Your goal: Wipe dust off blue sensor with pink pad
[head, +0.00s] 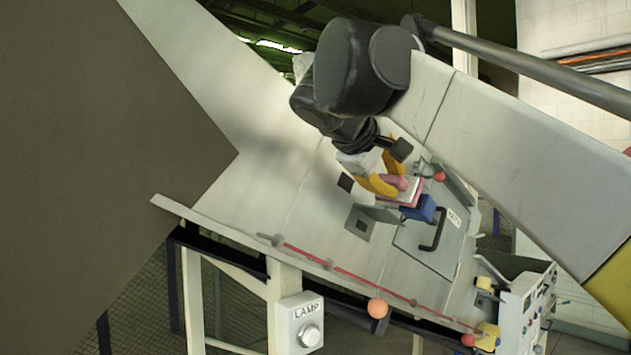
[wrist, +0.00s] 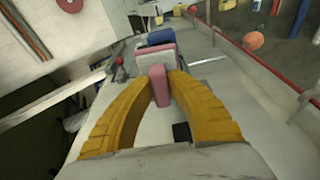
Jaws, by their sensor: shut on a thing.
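My gripper (head: 393,178) has yellow fingers, shut on the pink handle of the pad. In the wrist view the fingertips (wrist: 160,80) pinch this handle (wrist: 160,92) from both sides. The pink pad (head: 412,191) has a white block and a pink layer on its far side; the layers also show in the wrist view (wrist: 155,60). The blue sensor (head: 424,209) is a blue block just beyond the pad, also seen in the wrist view (wrist: 161,36). Pad and sensor look very close; I cannot tell if they touch. I cannot make out dust; the sensor's pad-facing side is mostly hidden.
A grey panel with a black handle (head: 436,230) lies near the sensor. A grey upright plate (head: 364,222) stands to its left. A LAMP box (head: 303,322) is below. The left worktop is clear.

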